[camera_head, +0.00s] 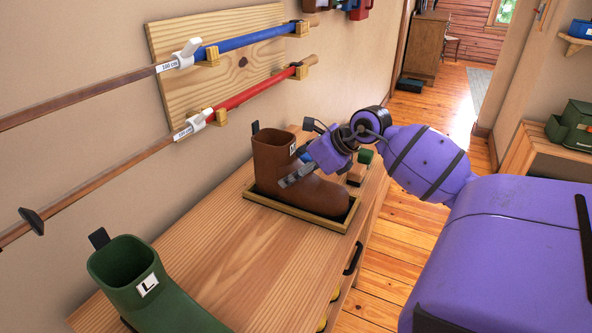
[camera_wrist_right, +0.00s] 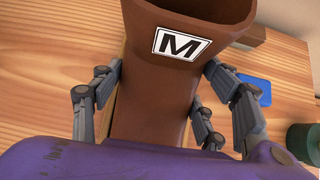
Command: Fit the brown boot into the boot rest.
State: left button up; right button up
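The brown boot (camera_head: 270,160), with a white M label (camera_wrist_right: 182,44) on its shaft, stands upright in the boot rest, a low wooden frame (camera_head: 290,211) on the bench. The sole's edge is hidden by the rim. My right gripper (camera_head: 290,178) reaches in from the right at the boot's ankle. In the right wrist view its fingers (camera_wrist_right: 162,72) lie on both sides of the boot, tips against its edges; it looks shut on it. The far side of the rest is hidden by the boot. My left gripper is not in view.
A green boot (camera_head: 150,285) labelled L stands at the front left of the bench (camera_head: 225,235). Blue (camera_head: 245,40) and red (camera_head: 255,92) poles hang on a wall board behind. A small green object (camera_head: 365,156) and a blue one (camera_wrist_right: 256,86) lie beyond the brown boot.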

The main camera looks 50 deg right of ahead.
jog(key=o, duration=0.4)
jog(key=shift+r, duration=0.15)
jog(key=v, duration=1.2)
jog(key=shift+s+p, duration=0.1)
jog(key=shift+p, duration=0.3)
